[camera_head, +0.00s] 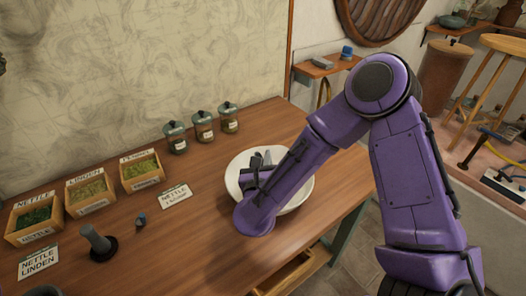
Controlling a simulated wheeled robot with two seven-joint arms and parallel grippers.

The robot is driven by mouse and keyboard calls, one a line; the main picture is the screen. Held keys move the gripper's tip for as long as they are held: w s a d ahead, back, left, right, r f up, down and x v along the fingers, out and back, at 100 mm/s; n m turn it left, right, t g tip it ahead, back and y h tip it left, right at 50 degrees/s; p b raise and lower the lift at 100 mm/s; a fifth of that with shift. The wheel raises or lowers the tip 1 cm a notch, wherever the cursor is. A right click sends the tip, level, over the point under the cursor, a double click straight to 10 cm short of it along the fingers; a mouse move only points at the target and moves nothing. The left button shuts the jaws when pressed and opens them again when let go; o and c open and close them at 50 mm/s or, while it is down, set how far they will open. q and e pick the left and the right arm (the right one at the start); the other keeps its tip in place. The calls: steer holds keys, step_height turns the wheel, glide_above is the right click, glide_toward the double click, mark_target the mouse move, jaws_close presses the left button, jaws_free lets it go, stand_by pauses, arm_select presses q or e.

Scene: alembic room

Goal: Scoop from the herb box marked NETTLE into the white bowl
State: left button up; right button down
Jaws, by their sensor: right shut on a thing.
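The herb box marked NETTLE (37,235) is the leftmost of three wooden boxes on the table and holds dark green herb. The white bowl (299,197) stands near the table's right end. My right gripper (262,165) is over the bowl, pointing away from the wrist, and is shut on a small grey thing (268,156), perhaps a scoop. The arm hides much of the bowl, so I cannot tell its contents or whether the grey thing touches it. My left gripper is not in view.
The LINDEN box (91,207) and a third herb box (146,184) stand right of NETTLE. Several lidded jars, one of them here (176,148), line the back. A grey-handled tool (95,238), a small blue item (141,219) and label cards (175,197) lie in front. The table's front middle is clear.

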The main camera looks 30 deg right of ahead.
steer(key=n+p, duration=0.2)
steer(key=p, duration=0.1)
steer(key=shift+s+r+n+g, duration=0.1)
steer(key=shift+r+n+g, duration=0.2)
steer(key=shift+r+n, duration=0.1)
steer(key=n, duration=0.1)
steer(key=n+p, duration=0.1)
steer(key=n, duration=0.1)
steer(key=shift+f+n+g+p, duration=0.2)
steer(key=shift+n+g+p, duration=0.1)
steer(key=shift+g, duration=0.1)
steer(key=shift+f+n+h, duration=0.15)
steer(key=shift+n+h, duration=0.15)
steer(key=shift+n, duration=0.2)
steer(key=shift+r+p, duration=0.5)
steer(key=shift+r, duration=0.15)
steer(key=m+b, duration=0.3)
steer(key=b, duration=0.1)
steer(key=m+t+b, duration=0.1)
steer(key=m+b, duration=0.3)
steer(key=r+m+b, duration=0.1)
steer(key=m+b, duration=0.2)
steer(key=b, duration=0.1)
steer(key=shift+m+t+b, duration=0.4)
steer(key=shift+r+m+b, duration=0.15)
steer(key=shift+m+b, duration=0.15)
steer(key=shift+r, duration=0.3)
